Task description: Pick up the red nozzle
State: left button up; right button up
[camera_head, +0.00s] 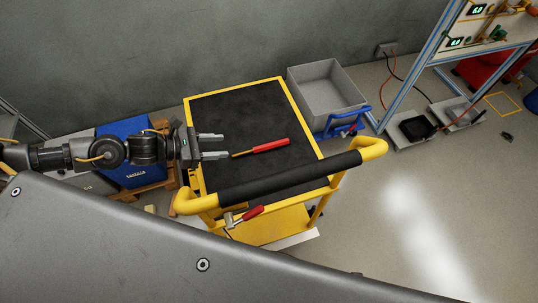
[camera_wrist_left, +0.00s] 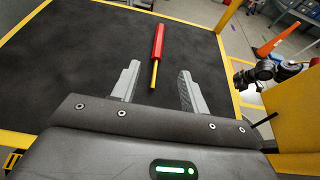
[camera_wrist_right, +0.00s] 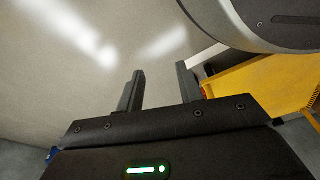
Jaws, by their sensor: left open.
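The red nozzle (camera_head: 268,147), a red rod with a thin yellow tip, lies on the black top of the yellow cart (camera_head: 205,115). In the left wrist view the nozzle (camera_wrist_left: 158,45) lies ahead, its yellow tip pointing back between the fingers. My left gripper (camera_head: 225,146) is open and empty above the cart top, left of the yellow tip, with its fingers pointing at the nozzle. My right gripper (camera_wrist_right: 162,72) shows only in its own wrist view. Its fingers are apart with nothing between them, and the floor lies beyond.
The cart's black-padded handle (camera_head: 290,178) runs along its near side. A red-handled tool (camera_head: 245,215) hangs below it. A grey bin (camera_head: 327,93) stands beyond the cart's right edge, and a blue box (camera_head: 125,165) is at left. The cart top around the nozzle is clear.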

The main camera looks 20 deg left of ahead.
aim_at(253, 149)
pick_arm(q)
notch_tip(253, 149, down, 2)
jog(key=shift+f+b, duration=0.1)
jog(key=shift+b, duration=0.3)
jog(key=shift+f, duration=0.1)
jog(key=shift+w+d, duration=0.25)
jog(key=shift+d, duration=0.05)
jog(key=shift+x, duration=2.75)
jog(key=p+x, duration=0.1)
jog(key=x, duration=0.2)
jog(key=shift+w+d+f, duration=0.15)
jog(key=shift+d+f, duration=0.05)
jog(key=shift+f, duration=0.05)
jog(key=shift+w+d+f, duration=0.25)
jog(key=shift+d, duration=0.1)
grip_shut()
pick_arm(e)
jog(key=f, duration=0.1)
jog(key=s+d+f, duration=0.1)
jog(key=shift+f, duration=0.35)
